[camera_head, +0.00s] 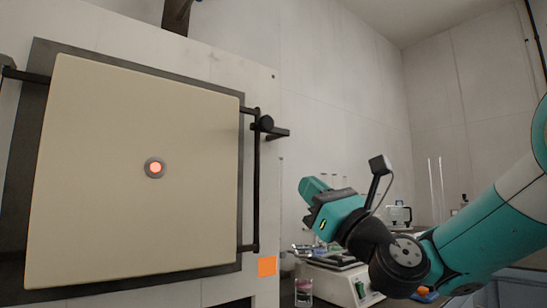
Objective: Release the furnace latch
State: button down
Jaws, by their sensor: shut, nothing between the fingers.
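The furnace (140,170) fills the left side, its cream door closed against the dark frame, with a glowing orange-red round port in the middle. The furnace latch (266,124) is a black knob with a short lever pointing right, at the upper right edge of the door. It sits by the top of a long vertical black bar handle (257,190). My gripper (309,203) is teal and black, shut and empty. In the picture it is to the right of and below the latch, apart from it. Its fingertips are small and partly hidden by its body.
An orange square (267,266) is on the furnace front below the handle. A white bench instrument (335,280) stands behind and below my gripper, with a small glass jar (303,292) beside it. Glassware and a small device (398,214) stand further back. Space between latch and gripper looks clear.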

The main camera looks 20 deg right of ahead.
jog(key=shift+r, duration=0.1)
jog(key=p, duration=0.8)
send_near(260, 129)
jog(key=w, duration=0.3)
jog(key=r+p, duration=0.1)
jog(key=a+r+p, duration=0.1)
jog(key=shift+w+a+r, duration=0.1)
jog(key=shift+a+r, duration=0.1)
jog(key=shift+r, duration=0.25)
